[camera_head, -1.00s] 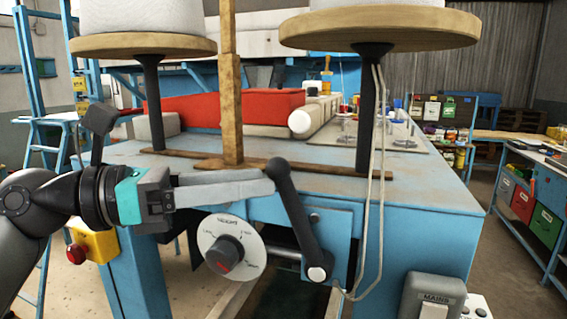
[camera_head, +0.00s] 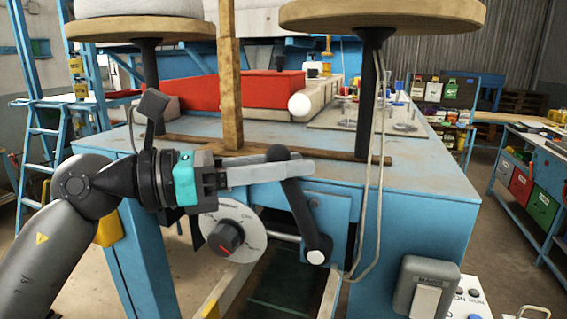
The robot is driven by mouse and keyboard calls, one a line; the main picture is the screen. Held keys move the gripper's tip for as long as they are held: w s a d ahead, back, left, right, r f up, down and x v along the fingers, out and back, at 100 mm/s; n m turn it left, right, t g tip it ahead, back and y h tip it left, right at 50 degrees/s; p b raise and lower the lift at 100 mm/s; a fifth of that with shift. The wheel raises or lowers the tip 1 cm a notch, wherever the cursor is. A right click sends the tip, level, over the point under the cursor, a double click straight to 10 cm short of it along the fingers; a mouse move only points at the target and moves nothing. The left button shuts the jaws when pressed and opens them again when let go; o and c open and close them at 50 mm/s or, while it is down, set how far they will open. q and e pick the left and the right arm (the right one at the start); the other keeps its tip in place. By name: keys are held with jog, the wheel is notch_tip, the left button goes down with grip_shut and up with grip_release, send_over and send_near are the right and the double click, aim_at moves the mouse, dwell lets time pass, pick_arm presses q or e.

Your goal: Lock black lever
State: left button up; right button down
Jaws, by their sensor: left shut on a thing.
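The black lever (camera_head: 302,212) is on the front of the blue machine. It leans up and to the left from its round pivot at the lower right, with its knob at the top. My left gripper (camera_head: 300,168) comes in from the left with its long grey fingers across the lever just below the knob. The fingers are shut on the lever, and the near finger hides part of its upper end. My right gripper is not in view.
A white dial with a black knob (camera_head: 229,237) sits just below my left gripper. A wooden post (camera_head: 230,90) and a looped pale cord (camera_head: 368,190) are close by. A grey mains switch box (camera_head: 427,287) is at the lower right.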

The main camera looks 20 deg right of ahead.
pick_arm(q)
grip_shut()
dwell(0.9)
